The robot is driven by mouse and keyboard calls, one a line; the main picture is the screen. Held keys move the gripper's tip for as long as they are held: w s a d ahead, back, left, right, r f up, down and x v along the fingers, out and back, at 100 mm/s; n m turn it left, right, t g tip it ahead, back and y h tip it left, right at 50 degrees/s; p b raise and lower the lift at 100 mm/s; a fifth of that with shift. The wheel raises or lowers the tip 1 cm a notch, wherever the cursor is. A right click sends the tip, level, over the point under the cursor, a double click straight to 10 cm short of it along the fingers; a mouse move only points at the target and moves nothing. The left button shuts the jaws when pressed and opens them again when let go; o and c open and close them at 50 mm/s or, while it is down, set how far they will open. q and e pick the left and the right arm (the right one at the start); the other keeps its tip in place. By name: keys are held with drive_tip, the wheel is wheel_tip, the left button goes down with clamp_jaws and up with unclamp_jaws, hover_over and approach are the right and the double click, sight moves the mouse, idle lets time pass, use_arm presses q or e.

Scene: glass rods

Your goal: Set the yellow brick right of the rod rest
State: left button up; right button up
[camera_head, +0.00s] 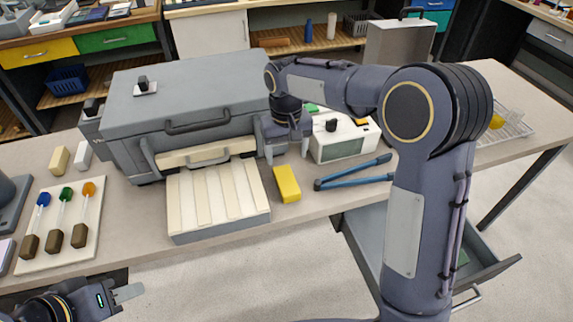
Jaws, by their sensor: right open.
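A bright yellow brick (287,184) lies on the bench, just right of a grey block with pale slats (218,202). A pale board (62,262) at the far left carries three rods with blue, green and orange tips and brown ends; I cannot tell for sure which of these two is the rod rest. My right gripper (287,152) is open, pointing down above and behind the yellow brick, apart from it. My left gripper (130,292) is low at the left, in front of the bench edge; its finger opening does not show clearly.
A large grey case (200,85) stands behind the slatted block. A drawer is open below.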

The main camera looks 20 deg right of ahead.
drive_tip(key=s+d+r+t+y, duration=0.1)
drive_tip(key=s+d+r, duration=0.1)
drive_tip(key=s, duration=0.3)
drive_tip(key=s+d+r+m+t+y, duration=0.1)
drive_tip(key=s+d+r, duration=0.2)
drive_tip(key=s, duration=0.3)
drive_tip(key=s+d+r+t+y, duration=0.1)
drive_tip(key=s+d+r, duration=0.1)
drive_tip(key=s, duration=0.3)
drive_tip(key=s+f+m+t, duration=0.1)
drive_tip(key=s+f+t, duration=0.1)
drive_tip(key=s, duration=1)
drive_tip(key=shift+a+f+t+y, duration=0.3)
drive_tip(key=shift+a+f+y, duration=0.15)
drive_tip(key=shift+f, duration=0.25)
